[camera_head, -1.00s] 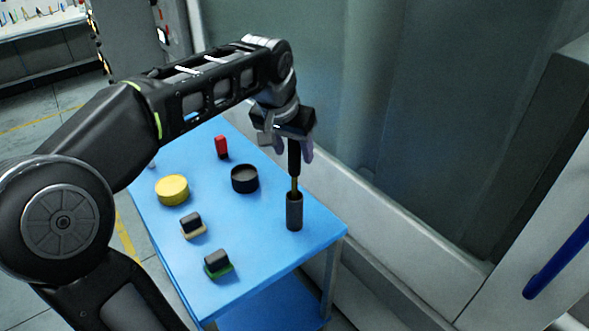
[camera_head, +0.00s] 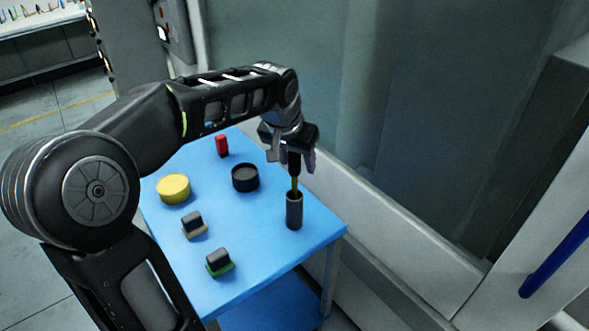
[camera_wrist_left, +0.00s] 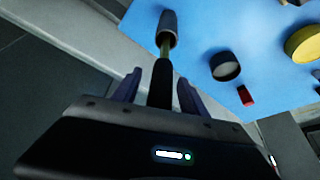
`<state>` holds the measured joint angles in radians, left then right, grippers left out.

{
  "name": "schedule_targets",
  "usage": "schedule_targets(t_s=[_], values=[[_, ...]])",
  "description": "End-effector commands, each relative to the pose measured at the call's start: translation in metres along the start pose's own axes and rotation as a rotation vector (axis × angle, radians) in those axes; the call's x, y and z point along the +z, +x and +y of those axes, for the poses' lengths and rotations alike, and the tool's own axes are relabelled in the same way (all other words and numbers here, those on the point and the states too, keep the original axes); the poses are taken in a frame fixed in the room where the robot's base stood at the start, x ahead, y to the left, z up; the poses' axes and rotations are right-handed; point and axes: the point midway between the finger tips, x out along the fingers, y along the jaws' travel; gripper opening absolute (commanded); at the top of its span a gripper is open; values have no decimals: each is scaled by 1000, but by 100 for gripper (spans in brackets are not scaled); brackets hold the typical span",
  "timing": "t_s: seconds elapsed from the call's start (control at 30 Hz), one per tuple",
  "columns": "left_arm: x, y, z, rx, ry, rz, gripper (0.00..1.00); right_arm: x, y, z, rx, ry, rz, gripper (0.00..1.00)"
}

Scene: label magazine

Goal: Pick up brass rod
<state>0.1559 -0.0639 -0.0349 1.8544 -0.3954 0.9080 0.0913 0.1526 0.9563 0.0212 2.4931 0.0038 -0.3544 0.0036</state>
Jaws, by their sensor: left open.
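The brass rod (camera_head: 295,186) stands upright with its lower end in a dark grey cylindrical holder (camera_head: 294,213) near the right corner of the blue table. A black, handle-like upper part (camera_head: 294,163) sits above the brass section. My left gripper (camera_head: 291,158) is open above the holder, with a finger on either side of the black part. In the left wrist view, the black part (camera_wrist_left: 161,85) lies between the two spread fingers, with gaps on both sides. The brass section (camera_wrist_left: 165,48) and holder (camera_wrist_left: 168,28) show beyond them. My right gripper is not in view.
The blue table (camera_head: 255,245) also carries a yellow round piece (camera_head: 173,189), a dark round container (camera_head: 245,178), a red piece (camera_head: 222,146) and two small dark blocks (camera_head: 192,223) (camera_head: 218,261). A pale ledge and wall (camera_head: 400,225) run along the table's right side.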

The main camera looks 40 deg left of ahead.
Motion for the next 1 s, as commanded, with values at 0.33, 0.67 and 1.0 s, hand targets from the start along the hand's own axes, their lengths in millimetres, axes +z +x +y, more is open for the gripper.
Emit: schedule_targets(t_s=[0.33,0.67,1.0], values=[[0,0,0,0,0,0,39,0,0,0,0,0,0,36],[0,0,0,0,0,0,12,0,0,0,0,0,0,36],[0,0,0,0,0,0,0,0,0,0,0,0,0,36]])
